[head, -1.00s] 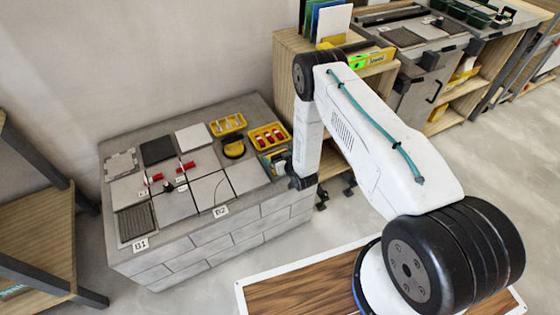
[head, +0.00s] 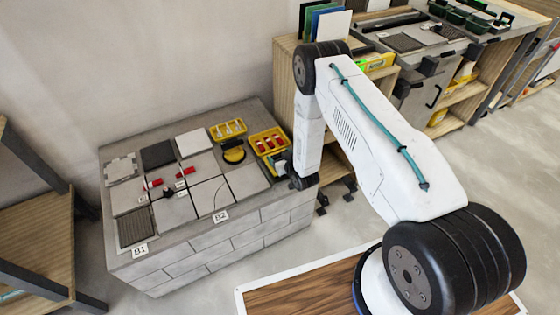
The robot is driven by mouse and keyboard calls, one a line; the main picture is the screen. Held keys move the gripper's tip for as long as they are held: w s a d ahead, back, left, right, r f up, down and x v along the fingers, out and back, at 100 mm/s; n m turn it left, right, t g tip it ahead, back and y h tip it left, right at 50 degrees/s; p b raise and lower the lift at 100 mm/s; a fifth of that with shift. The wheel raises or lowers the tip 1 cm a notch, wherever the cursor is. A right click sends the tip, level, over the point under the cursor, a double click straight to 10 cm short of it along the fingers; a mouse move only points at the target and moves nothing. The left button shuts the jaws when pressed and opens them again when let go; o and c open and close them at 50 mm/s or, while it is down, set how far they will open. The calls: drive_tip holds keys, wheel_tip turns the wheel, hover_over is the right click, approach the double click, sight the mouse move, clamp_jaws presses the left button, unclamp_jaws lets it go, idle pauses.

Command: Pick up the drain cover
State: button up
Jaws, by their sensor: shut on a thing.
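A dark ribbed plate (head: 137,227), which looks like the drain cover, lies at the front left corner of the grey block bench (head: 230,232), behind the B1 label (head: 140,251).
Grey tiles (head: 174,210) cover the middle of the bench. Red clips (head: 186,172), a yellow-black suction tool (head: 233,152) and a yellow tray (head: 268,141) with red pieces lie on it. A wooden shelf (head: 285,70) stands behind my arm.

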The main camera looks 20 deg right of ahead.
drive_tip(key=s, duration=1.8)
drive_tip(key=w+d+r+m+h, duration=0.1)
drive_tip(key=w+r, duration=0.2)
drive_tip(key=r, duration=0.9)
drive_tip(key=w+d+r+m+h, duration=0.1)
drive_tip(key=w+r, duration=0.1)
drive_tip(key=r, duration=1.1)
drive_tip(key=shift+w+d, duration=0.35)
drive_tip(key=shift+w, duration=0.05)
